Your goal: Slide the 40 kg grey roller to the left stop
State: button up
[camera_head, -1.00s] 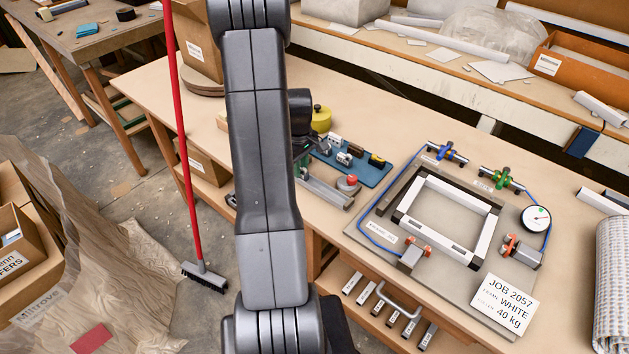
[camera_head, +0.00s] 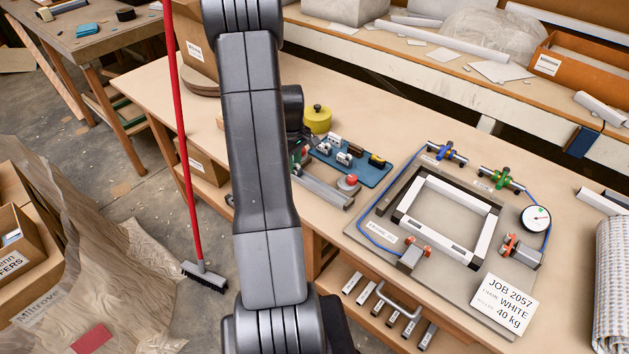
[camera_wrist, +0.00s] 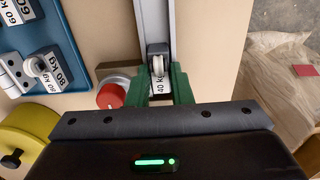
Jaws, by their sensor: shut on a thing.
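The 40 kg roller (camera_wrist: 157,66) shows in the wrist view as a small pale wheel in a dark holder with a white "40 kg" label. It sits at the metal rail (camera_wrist: 153,20), which runs up out of that view. My gripper (camera_wrist: 161,82) has its green fingers shut on the roller's holder, one on each side. In the head view my arm hides the roller and most of the gripper, while the right part of the rail (camera_head: 326,191) shows on the bench. I cannot make out the left stop or the gap to it.
A red knob (camera_wrist: 111,95) stands close beside the fingers. A blue tray (camera_head: 368,175) with other labelled rollers lies behind the rail, with a yellow round object (camera_head: 318,118) nearby. A frame jig (camera_head: 408,258) and job card (camera_head: 504,304) are to the right.

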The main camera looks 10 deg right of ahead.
jog(key=shift+w+a, duration=0.4)
jog(key=shift+w, duration=0.15)
jog(key=o, duration=0.9)
jog(key=shift+c, duration=1.3)
jog(key=shift+r+p, duration=2.15)
jog(key=shift+r, duration=1.4)
jog(key=shift+f, duration=0.1)
